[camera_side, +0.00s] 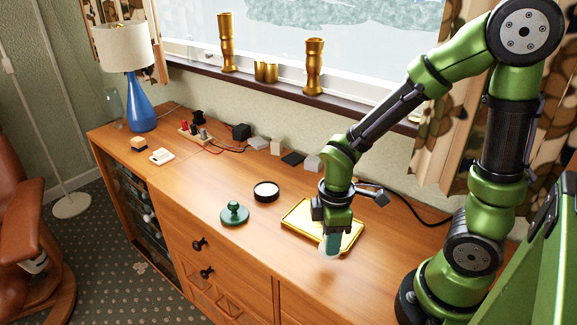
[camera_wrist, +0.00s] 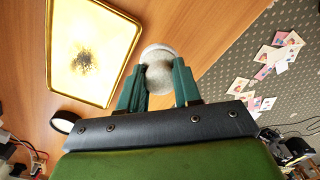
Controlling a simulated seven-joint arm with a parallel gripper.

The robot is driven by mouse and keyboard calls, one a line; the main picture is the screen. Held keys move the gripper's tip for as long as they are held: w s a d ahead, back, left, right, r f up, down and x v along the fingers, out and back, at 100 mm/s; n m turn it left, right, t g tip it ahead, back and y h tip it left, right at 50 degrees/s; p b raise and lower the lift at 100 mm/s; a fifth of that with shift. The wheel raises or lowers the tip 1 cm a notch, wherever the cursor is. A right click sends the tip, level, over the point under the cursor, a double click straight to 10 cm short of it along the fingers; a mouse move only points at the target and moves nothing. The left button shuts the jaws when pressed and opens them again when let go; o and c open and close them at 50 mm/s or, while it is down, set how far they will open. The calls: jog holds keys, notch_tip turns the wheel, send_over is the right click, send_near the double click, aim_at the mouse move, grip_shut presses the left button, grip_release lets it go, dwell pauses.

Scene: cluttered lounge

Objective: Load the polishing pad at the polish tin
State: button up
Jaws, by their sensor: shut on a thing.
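My gripper (camera_side: 332,240) is shut on the polishing pad (camera_side: 328,253), a pale rounded pad that hangs below the fingers. In the wrist view the pad (camera_wrist: 158,59) sits between the two green fingertips (camera_wrist: 158,84). The gripper holds it at the front edge of the gold-rimmed tray, seemingly above the cabinet top. The polish tin (camera_side: 266,191) is a round black tin with pale contents, left of the tray and apart from the gripper. It also shows at the left of the wrist view (camera_wrist: 64,121).
The gold tray (camera_side: 294,221) has a dark smudge, visible in the wrist view. A green knobbed disc (camera_side: 234,214) lies left of the tin. Small blocks and cables line the back. A blue lamp (camera_side: 142,103) stands far left. The wooden top (camera_side: 195,180) has free room at the left.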

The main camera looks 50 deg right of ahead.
jog(key=w+d+m, duration=0.1)
jog(key=w+d, duration=0.1)
jog(key=w, duration=0.4)
jog(key=w+d+m, duration=0.2)
jog(key=w+d, duration=0.1)
jog(key=w, duration=0.4)
jog(key=w+d+m, duration=0.2)
jog(key=w, duration=0.5)
jog(key=shift+d+r, duration=0.2)
jog(key=shift+r, duration=0.05)
jog(key=shift+m, duration=0.8)
jog(key=w, duration=0.1)
jog(key=w+d, duration=0.1)
jog(key=w, duration=0.1)
jog(key=w+d+r, duration=0.1)
jog(key=shift+w, duration=0.15)
jog(key=w+r+m, duration=0.2)
jog(key=w+r, duration=0.1)
jog(key=shift+d+f, duration=0.15)
jog(key=shift+f, duration=1.35)
jog(key=shift+d+f, duration=0.1)
jog(key=shift+f, duration=1.35)
jog(key=shift+f, duration=0.65)
notch_tip(320, 180, up, 7)
jog(key=shift+r, duration=0.1)
